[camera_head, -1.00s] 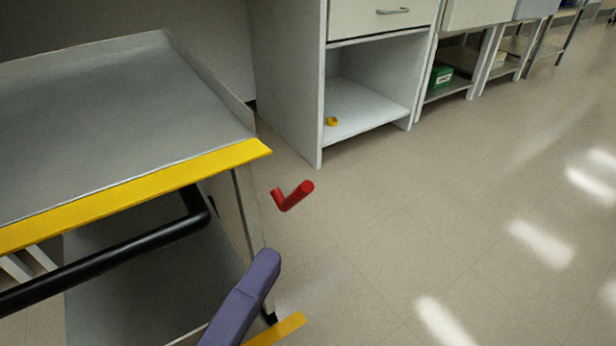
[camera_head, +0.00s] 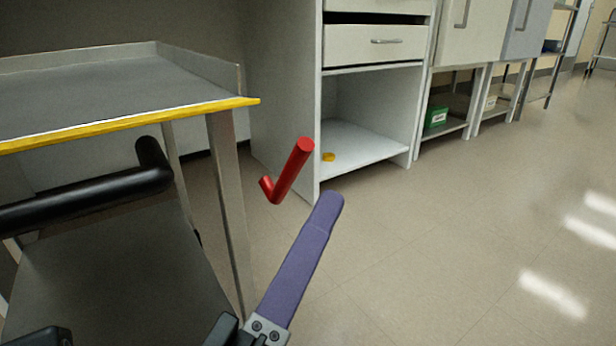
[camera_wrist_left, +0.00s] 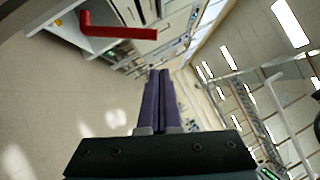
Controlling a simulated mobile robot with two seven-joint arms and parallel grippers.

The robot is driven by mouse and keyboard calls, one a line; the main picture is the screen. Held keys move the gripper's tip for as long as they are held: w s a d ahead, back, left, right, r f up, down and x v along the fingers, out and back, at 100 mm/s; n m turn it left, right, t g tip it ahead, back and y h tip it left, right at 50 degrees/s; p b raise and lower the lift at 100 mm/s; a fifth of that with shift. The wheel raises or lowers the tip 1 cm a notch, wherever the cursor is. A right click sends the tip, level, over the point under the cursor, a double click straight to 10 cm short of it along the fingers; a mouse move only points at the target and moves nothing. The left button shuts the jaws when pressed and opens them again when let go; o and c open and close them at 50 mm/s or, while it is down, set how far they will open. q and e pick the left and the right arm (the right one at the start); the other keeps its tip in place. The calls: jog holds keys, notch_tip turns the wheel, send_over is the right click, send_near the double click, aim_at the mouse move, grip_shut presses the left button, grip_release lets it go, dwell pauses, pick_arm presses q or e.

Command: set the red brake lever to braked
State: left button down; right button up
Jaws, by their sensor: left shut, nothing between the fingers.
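The red brake lever (camera_head: 289,172) shows in the head view at the right side of the cart, bent, with its longer arm slanting up to the right. It also shows in the left wrist view (camera_wrist_left: 118,32), at the upper left. My left gripper (camera_head: 331,200) has purple fingers and is just below and right of the lever in the head view, apart from it in the picture. In the left wrist view the fingers (camera_wrist_left: 159,75) are together with nothing between them. My right gripper is not in view.
The grey cart has a top tray with a yellow edge (camera_head: 130,122), a black push handle (camera_head: 90,198) and a lower shelf (camera_head: 110,275). A white cabinet (camera_head: 283,90) stands behind, with a yellow ring (camera_head: 328,157) on its shelf. The floor (camera_head: 440,240) to the right is clear.

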pick_arm(q)
jog(key=w, duration=0.1)
jog(key=w+a+r+b, duration=0.1)
jog(key=w, duration=0.1)
jog(key=shift+w+a+r, duration=0.15)
jog(key=shift+w+r, duration=0.2)
jog(key=shift+r, duration=0.1)
jog(key=w+a+r+n+g+y+p, duration=0.1)
jog(key=w+a+r+n+p, duration=0.1)
jog(key=p, duration=1.1)
notch_tip(320, 180, up, 2)
jog(key=shift+w+a+r+n+g, duration=0.2)
jog(key=shift+w+r+n+g, duration=0.1)
jog(key=shift+w+n, duration=0.5)
jog(key=shift+s+f+y, duration=0.1)
jog(key=shift+s+y, duration=0.05)
jog(key=shift+y, duration=0.15)
